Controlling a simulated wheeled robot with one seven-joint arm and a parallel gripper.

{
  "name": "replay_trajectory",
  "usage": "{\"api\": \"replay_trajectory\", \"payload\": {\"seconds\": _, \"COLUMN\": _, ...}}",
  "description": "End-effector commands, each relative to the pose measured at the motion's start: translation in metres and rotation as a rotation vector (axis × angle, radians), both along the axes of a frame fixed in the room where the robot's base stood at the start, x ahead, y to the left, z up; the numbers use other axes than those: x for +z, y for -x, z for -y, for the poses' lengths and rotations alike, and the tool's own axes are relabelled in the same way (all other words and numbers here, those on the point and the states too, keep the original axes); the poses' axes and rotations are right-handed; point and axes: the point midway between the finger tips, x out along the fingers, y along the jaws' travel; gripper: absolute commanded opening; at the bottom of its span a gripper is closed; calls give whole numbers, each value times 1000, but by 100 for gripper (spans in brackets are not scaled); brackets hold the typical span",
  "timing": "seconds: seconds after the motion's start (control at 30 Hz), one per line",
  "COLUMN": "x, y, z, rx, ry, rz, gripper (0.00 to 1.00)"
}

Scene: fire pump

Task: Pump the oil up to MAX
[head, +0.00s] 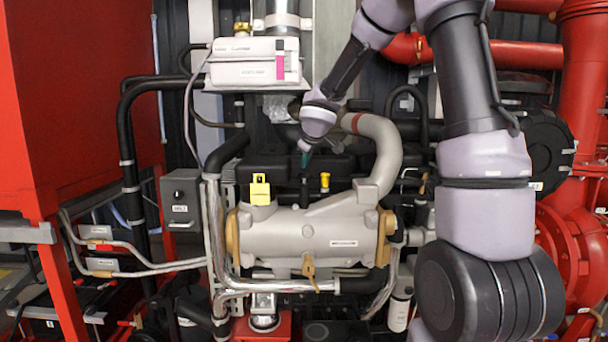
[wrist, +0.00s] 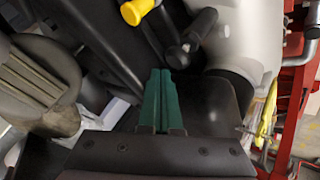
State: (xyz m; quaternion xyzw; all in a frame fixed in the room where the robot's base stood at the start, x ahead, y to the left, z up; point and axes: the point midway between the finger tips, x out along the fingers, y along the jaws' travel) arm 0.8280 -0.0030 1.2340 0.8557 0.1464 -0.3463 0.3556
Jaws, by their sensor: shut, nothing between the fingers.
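My gripper (head: 305,158) is above the grey engine block, with its green fingers pointing down. The wrist view shows the fingers (wrist: 161,100) shut against each other and empty. A black rod (head: 304,192) stands just below the fingertips in the head view. The wrist view shows a black round-ended handle (wrist: 190,42) just beyond the fingertips; I cannot tell whether they touch. A white box (head: 245,72) above the engine carries a vertical pink strip (head: 280,62), perhaps an oil gauge. Its marks are too small to read.
A yellow-topped cap (head: 325,181) stands right of the black rod; a yellow knob shows in the wrist view (wrist: 137,10). A yellow tag (head: 260,189) sits on the grey engine block (head: 310,235). Curved pipe (head: 385,140) and red pipework (head: 575,180) crowd the right.

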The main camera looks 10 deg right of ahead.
Motion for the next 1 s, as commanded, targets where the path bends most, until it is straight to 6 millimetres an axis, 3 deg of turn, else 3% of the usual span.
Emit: {"api": "replay_trajectory", "payload": {"seconds": 1.0, "x": -11, "y": 0, "z": 0, "rx": 0, "ry": 0, "rz": 0, "gripper": 0}}
